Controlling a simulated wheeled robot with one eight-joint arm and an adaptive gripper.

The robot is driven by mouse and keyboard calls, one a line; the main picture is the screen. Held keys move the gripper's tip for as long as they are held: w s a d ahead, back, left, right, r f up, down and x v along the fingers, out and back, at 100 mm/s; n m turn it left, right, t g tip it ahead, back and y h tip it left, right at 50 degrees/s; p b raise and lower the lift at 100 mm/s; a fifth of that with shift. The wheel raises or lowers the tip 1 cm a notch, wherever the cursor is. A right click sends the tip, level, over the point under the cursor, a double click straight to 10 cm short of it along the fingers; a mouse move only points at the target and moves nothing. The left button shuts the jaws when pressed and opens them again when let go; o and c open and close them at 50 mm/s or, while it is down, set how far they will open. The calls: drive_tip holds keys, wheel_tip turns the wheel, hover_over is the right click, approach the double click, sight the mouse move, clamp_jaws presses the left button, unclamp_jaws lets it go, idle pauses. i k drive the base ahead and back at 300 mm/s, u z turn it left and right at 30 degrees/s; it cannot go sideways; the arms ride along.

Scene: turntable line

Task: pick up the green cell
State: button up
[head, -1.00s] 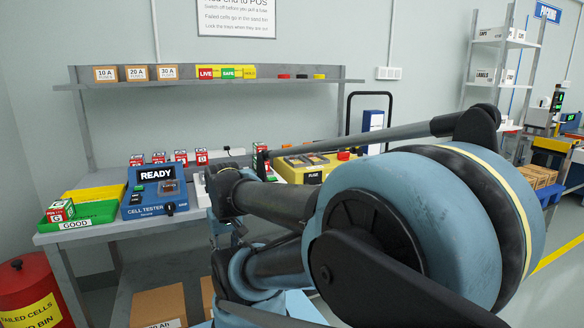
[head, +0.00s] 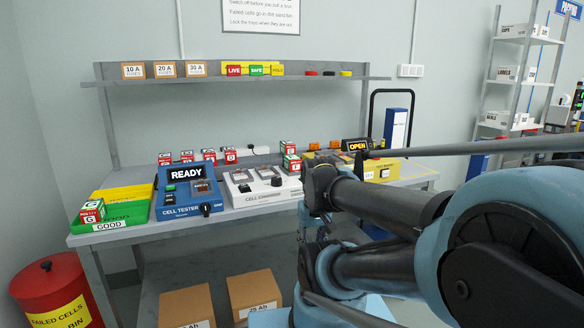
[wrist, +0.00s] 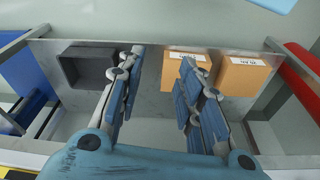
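Several small red, white and green block cells stand on the bench in the head view. One with green on its face (head: 291,163) stands behind the cell charger, with a mostly red one (head: 287,147) behind it. Another, marked G (head: 93,211), sits in the green GOOD tray (head: 125,220) at the left end. I cannot tell for sure which is the green cell. My gripper (wrist: 162,58) is open and empty in the wrist view, above the lower shelf and away from any cell. My gripper is not clearly visible in the head view.
The blue cell tester (head: 185,210) reads READY. Cardboard boxes (wrist: 242,77) and a dark grey bin (wrist: 85,72) are below. A red bin (head: 52,290) stands at the left.

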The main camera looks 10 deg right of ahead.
sight(291, 163)
drive_tip(key=k, duration=1.25)
drive_tip(key=z, duration=0.7)
drive_tip(key=i, duration=1.5)
drive_tip(key=u, duration=0.05)
